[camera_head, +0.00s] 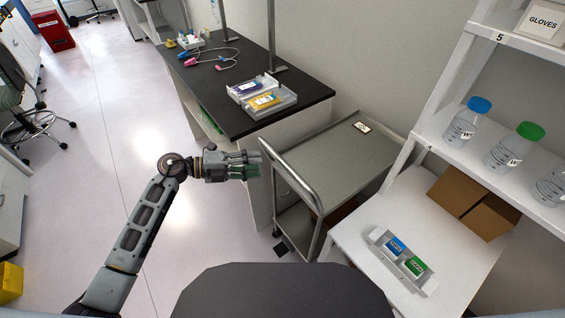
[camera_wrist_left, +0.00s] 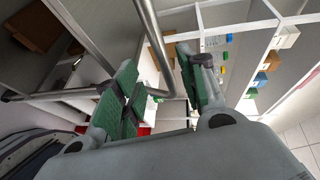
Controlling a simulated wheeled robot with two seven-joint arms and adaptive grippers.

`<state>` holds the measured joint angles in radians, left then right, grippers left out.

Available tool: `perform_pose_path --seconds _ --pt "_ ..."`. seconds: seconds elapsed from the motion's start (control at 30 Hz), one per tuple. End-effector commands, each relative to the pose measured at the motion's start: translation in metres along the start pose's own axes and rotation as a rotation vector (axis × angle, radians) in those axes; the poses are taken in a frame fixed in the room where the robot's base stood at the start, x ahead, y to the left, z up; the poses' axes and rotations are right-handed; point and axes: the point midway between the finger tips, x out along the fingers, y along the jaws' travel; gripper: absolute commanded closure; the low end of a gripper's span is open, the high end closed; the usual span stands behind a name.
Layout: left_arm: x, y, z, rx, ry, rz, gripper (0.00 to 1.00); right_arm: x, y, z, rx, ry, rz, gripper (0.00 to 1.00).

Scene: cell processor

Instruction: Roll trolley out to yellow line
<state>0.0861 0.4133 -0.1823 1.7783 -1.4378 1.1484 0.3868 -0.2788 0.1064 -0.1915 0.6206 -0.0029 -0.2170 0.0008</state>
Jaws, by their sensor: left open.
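The trolley (camera_head: 330,160) is a grey metal cart with a flat top and a lower shelf, standing between the black-topped bench and the white shelving. Its curved tubular handle (camera_head: 292,180) faces left. My left gripper (camera_head: 256,165) is open just left of the handle, with its fingers pointing at it. In the left wrist view, the handle tube (camera_wrist_left: 152,35) shows beyond and between the green finger pads of the open gripper (camera_wrist_left: 157,62). I cannot tell if it touches them. My right gripper is not in view. No yellow line shows.
The black-topped bench (camera_head: 315,92) stands behind the trolley, with a white tray (camera_head: 262,98) on it. White shelving (camera_head: 440,250) with bottles and a cardboard box (camera_head: 470,200) is at right. Open floor (camera_head: 110,130) lies left; a chair (camera_head: 35,125) stands at the far left.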

Motion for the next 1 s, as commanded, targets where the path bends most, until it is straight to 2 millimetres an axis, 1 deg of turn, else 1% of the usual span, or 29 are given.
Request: perform_pose_path --seconds 0.1,0.23,0.5,0.57,0.8,1.0 --pt "0.013 -0.002 0.0 0.0 0.0 -0.003 0.59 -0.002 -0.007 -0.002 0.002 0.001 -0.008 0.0" --pt "0.026 -0.002 0.0 0.0 0.0 -0.003 0.59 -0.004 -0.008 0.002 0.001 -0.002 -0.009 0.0" --pt "0.054 -0.002 0.0 0.0 0.0 -0.003 0.59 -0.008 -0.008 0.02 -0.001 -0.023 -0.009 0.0" --pt "0.06 -0.001 0.0 0.0 0.0 -0.002 0.59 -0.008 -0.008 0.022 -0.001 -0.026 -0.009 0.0" --pt "0.082 -0.001 0.0 0.0 -0.001 -0.002 0.59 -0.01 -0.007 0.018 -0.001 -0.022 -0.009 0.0" --pt "0.094 -0.001 0.0 0.001 0.0 -0.001 0.59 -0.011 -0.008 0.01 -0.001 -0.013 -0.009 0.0"
